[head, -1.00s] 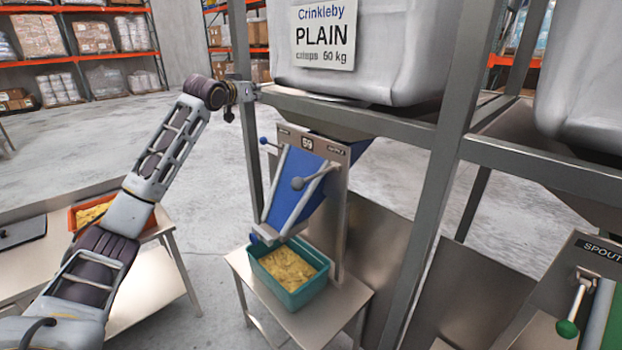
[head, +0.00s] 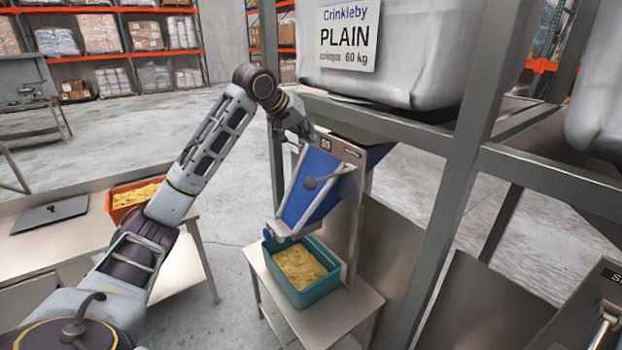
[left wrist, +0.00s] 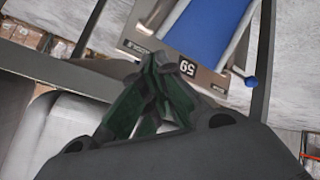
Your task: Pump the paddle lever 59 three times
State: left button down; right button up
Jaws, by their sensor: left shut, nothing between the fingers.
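The station plate marked 59 (head: 350,152) sits above a sloping blue chute (head: 319,170) under the frame. My left gripper (head: 306,133) is shut and empty at the plate's upper left corner, and hides part of that side. In the left wrist view the shut fingertips (left wrist: 172,64) lie in front of the 59 plate (left wrist: 187,66). A blue ball knob (left wrist: 251,82) shows there beside the plate, apart from the fingers. My right gripper is not in view.
A teal crate of crisps (head: 328,262) stands on a small table (head: 345,306) below the chute. A grey post (head: 440,170) rises to the right, and a frame beam (head: 400,125) crosses above. An orange crate (head: 117,208) sits on the left table.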

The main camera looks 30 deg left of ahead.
pick_arm(q)
jog(key=shift+s+a+f+n, duration=0.1)
jog(key=shift+s+f+n, duration=0.15)
jog(key=shift+n, duration=0.35)
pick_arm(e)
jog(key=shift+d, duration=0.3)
pick_arm(q)
jog(key=shift+f, duration=0.15)
notch_tip(320, 180, down, 4)
jog(key=shift+r+b, duration=0.1)
jog(key=shift+b, duration=0.7)
jog(key=shift+f+b, duration=1.1)
jog(key=shift+b, duration=0.1)
jog(key=shift+f+b, duration=0.65)
jog(key=shift+f, duration=0.6)
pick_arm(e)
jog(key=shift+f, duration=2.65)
